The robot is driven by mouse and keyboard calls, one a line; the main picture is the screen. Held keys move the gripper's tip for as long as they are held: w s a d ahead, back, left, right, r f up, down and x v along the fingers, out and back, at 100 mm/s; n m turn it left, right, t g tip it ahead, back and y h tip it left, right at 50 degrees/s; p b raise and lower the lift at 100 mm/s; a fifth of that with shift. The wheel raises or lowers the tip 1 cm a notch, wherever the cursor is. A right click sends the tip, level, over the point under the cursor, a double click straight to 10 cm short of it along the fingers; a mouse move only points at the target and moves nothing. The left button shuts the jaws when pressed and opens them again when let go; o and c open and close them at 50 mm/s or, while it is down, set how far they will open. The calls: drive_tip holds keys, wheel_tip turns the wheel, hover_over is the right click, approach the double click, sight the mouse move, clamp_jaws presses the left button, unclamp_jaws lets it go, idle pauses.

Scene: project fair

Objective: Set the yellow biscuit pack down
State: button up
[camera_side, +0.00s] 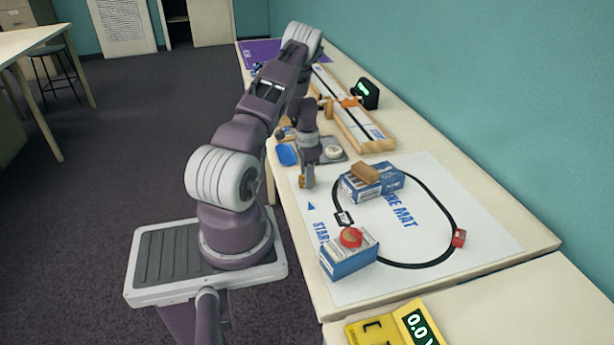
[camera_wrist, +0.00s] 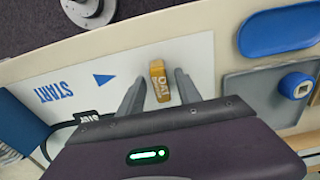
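The small yellow biscuit pack (camera_wrist: 159,84), marked OAT, is between the two fingers of my gripper (camera_wrist: 160,78) in the wrist view. A gap shows on each side of it, so the fingers stand open and apart from it. In the side view the pack (camera_side: 302,183) is a small yellow patch at the fingertips of my gripper (camera_side: 307,182), low over the white mat's left edge. The fingers partly cover it there. I cannot tell whether its base touches the mat.
The white mat (camera_side: 470,207) bears a black track loop, two blue boxes (camera_side: 350,260) (camera_side: 392,186) and a red car (camera_side: 459,238). A blue dish (camera_side: 287,154) and a grey tray (camera_side: 331,158) lie behind my gripper.

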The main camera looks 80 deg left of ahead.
wheel_tip(320, 180, up, 12)
drive_tip(key=w+d+r+t, duration=0.1)
drive_tip(key=w+d+r, duration=0.4)
drive_tip(key=d+r, duration=0.4)
drive_tip(key=w+d+r+t, duration=0.1)
drive_tip(key=w+d+r, duration=0.3)
drive_tip(key=d+r, duration=0.5)
drive_tip(key=s+d+r+t, duration=0.1)
drive_tip(key=d+r, duration=0.4)
drive_tip(key=d, duration=0.5)
drive_tip(key=s+d+r+t, duration=0.2)
drive_tip(key=s+d, duration=1.3)
drive_tip(key=s, duration=0.1)
drive_tip(key=shift+s+d+r+t, duration=0.15)
drive_tip(key=shift+s+d+t, duration=0.05)
drive_tip(key=shift+d+t, duration=0.1)
